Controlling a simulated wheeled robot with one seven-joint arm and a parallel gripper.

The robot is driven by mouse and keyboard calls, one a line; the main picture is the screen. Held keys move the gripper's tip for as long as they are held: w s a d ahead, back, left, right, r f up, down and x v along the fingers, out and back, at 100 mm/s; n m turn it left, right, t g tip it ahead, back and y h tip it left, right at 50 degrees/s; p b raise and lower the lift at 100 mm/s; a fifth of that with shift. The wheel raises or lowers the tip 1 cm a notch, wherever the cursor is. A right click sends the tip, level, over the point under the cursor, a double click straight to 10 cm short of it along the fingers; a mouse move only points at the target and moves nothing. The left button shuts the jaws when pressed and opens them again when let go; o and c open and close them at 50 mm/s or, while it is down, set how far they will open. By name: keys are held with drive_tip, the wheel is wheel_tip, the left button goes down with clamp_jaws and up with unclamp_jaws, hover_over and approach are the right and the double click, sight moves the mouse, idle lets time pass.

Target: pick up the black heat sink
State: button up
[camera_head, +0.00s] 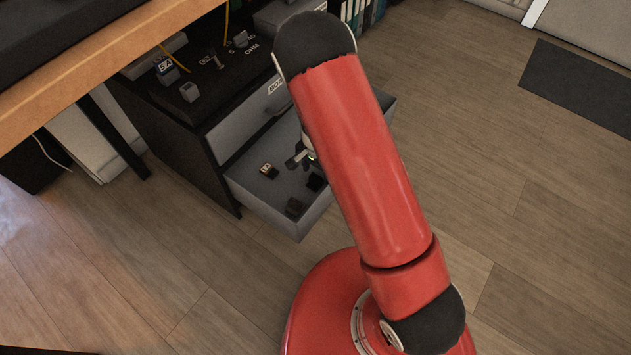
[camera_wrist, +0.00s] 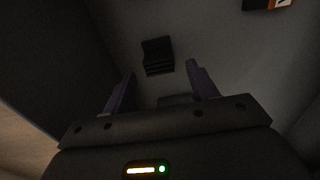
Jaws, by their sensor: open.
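A black heat sink (camera_wrist: 157,56) with ridges along its lower edge lies on the grey drawer floor in the wrist view, just beyond my fingertips. My gripper (camera_wrist: 161,74) is open and empty, its two dark fingers spread to either side below the heat sink, apart from it. In the head view my gripper (camera_head: 299,161) is small and partly hidden by my red arm, reaching into the open drawer. Two dark pieces (camera_head: 296,207) (camera_head: 315,182) lie in the drawer there; I cannot tell which is the heat sink.
The grey drawer (camera_head: 262,205) is pulled out of a dark cabinet. A small pale-and-brown part (camera_head: 268,171) lies inside it. A dark block with an orange-and-white label (camera_wrist: 266,4) shows at the wrist view's top. Another dark shape (camera_wrist: 174,100) sits between my fingers' bases. Drawer walls surround the gripper.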

sight(317, 176)
wheel_tip(317, 176, down, 3)
drive_tip(key=c, duration=1.1)
drive_tip(key=shift+o, duration=0.2)
drive_tip(key=shift+r, duration=0.2)
